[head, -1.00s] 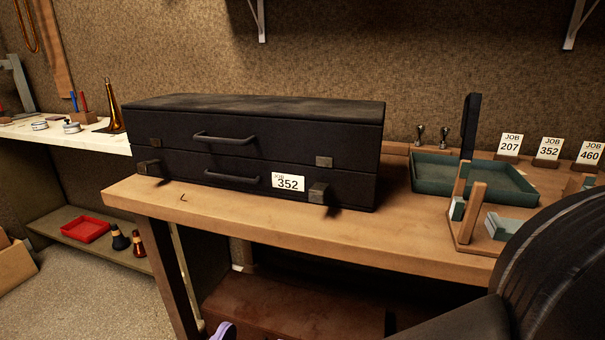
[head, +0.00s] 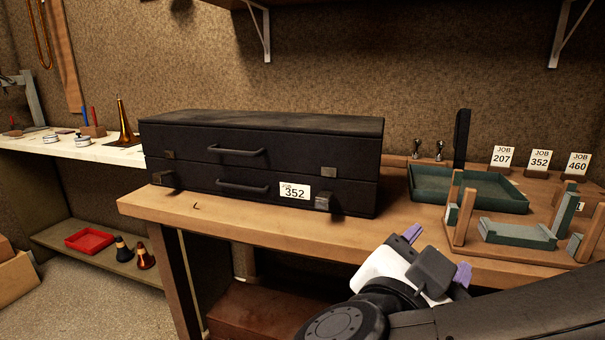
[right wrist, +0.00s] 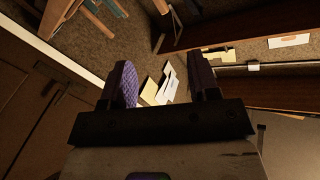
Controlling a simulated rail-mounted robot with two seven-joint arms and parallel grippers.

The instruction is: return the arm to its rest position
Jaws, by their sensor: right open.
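My right arm comes in from the lower right of the head view. My right gripper (head: 437,254) has a white and dark grey body and purple fingertips, and appears in front of the workbench's front edge. In the right wrist view the same gripper (right wrist: 162,78) has its two dark fingers apart, with a purple pad on the left one. My left gripper is not in the head view.
A closed black case (head: 262,160) labelled JOB 352 stands on the wooden workbench (head: 300,235). A green tray (head: 470,203), a wooden stand with green pads (head: 515,235) and JOB cards (head: 540,160) are on the right. A red tray (head: 90,241) sits on the low left shelf.

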